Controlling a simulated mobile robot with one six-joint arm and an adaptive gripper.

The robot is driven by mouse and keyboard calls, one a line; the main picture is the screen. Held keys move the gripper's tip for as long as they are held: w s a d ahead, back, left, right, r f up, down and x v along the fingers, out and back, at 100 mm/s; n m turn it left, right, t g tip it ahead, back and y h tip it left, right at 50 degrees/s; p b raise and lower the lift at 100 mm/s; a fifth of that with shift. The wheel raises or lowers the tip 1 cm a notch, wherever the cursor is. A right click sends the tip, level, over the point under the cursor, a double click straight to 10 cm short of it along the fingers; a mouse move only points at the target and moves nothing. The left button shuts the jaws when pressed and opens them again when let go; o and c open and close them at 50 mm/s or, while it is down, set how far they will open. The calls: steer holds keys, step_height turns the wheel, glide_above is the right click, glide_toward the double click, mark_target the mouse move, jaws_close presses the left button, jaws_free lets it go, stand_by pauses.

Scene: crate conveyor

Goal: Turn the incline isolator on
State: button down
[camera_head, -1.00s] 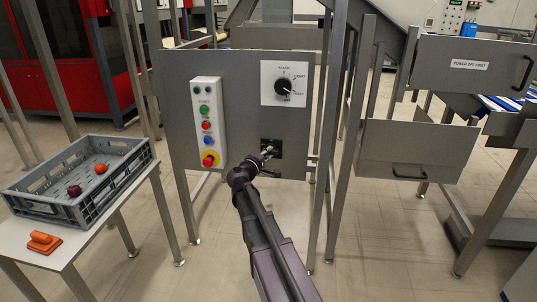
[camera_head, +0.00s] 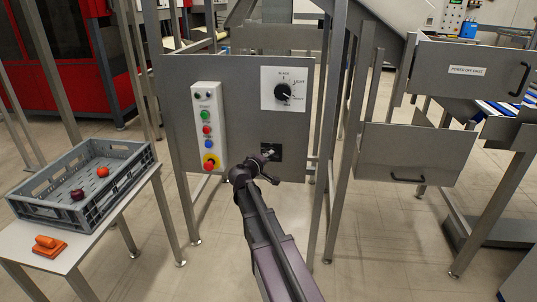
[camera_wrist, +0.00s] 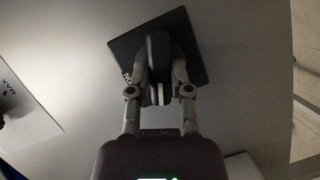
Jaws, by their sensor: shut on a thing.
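The incline isolator is a small black plate (camera_head: 270,151) with a dark handle, low on the grey panel (camera_head: 242,110). In the wrist view, its dark square plate (camera_wrist: 197,62) sits behind my fingers, turned at an angle in the picture. The black isolator handle (camera_wrist: 158,50) stands out between the fingers. My gripper (camera_head: 266,158) reaches the isolator from the front. My gripper (camera_wrist: 158,85) is shut on the handle, one finger on each side. The lettering on the plate is mostly hidden.
A white button box (camera_head: 208,125) is left of the isolator on the panel. A rotary selector dial (camera_head: 283,91) sits above it. A grey crate (camera_head: 35,207) with two round items stands on the left table. Steel posts and a lower drawer-like cover (camera_head: 410,155) stand to the right.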

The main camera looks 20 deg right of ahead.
steer(key=m+y+p, duration=0.1)
steer(key=m+y, duration=0.1)
steer(key=m, duration=0.1)
steer(key=m+t+y+p, duration=0.1)
steer(key=m+p, duration=0.1)
steer(key=m, duration=0.1)
steer(key=m+y+p, duration=0.1)
steer(key=m+y, duration=0.1)
steer(key=m, duration=0.1)
steer(key=shift+s+d+r+m+t+y, duration=0.2)
steer(key=shift+d+m+t+y, duration=0.1)
steer(key=shift+t, duration=0.1)
steer(key=shift+w, duration=0.1)
stand_by(0.5)
steer(key=c, duration=0.5)
jaws_free()
steer(key=shift+c, duration=0.2)
steer(key=shift+a, duration=0.1)
